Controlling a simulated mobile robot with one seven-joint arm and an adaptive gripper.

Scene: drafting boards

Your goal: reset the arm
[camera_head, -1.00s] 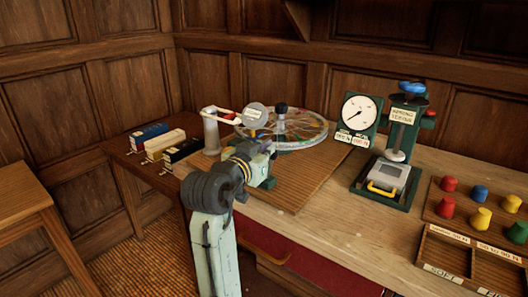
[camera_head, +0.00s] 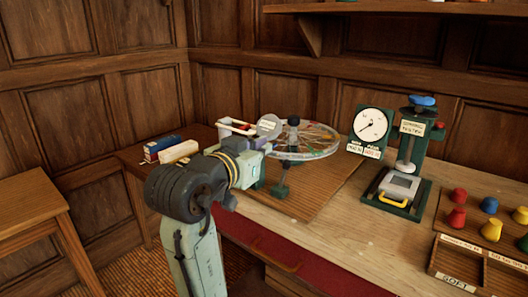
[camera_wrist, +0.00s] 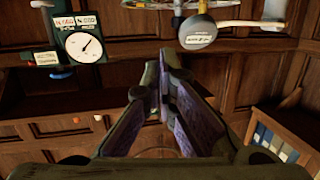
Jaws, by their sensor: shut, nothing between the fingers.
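My gripper (camera_wrist: 163,65) shows in the wrist view with its two dark fingers together at the tips and nothing between them. In the head view my arm (camera_head: 205,180) bends over the left part of the workbench, beside the spoked wheel (camera_head: 320,140); I cannot make out the fingertips there. In the wrist view the room appears upside down, with the dial gauge (camera_wrist: 83,46) at the upper left and a round grey disc (camera_wrist: 198,32) near the upper middle, both beyond the fingers.
The workbench (camera_head: 330,235) holds the wheel, a dial gauge (camera_head: 370,124), a spring tester (camera_head: 412,150) and several coloured knobs (camera_head: 457,217) by a divided tray (camera_head: 465,262). Boxes (camera_head: 178,151) stand at the left. A wooden table (camera_head: 30,200) is at the far left. The bench's front middle is clear.

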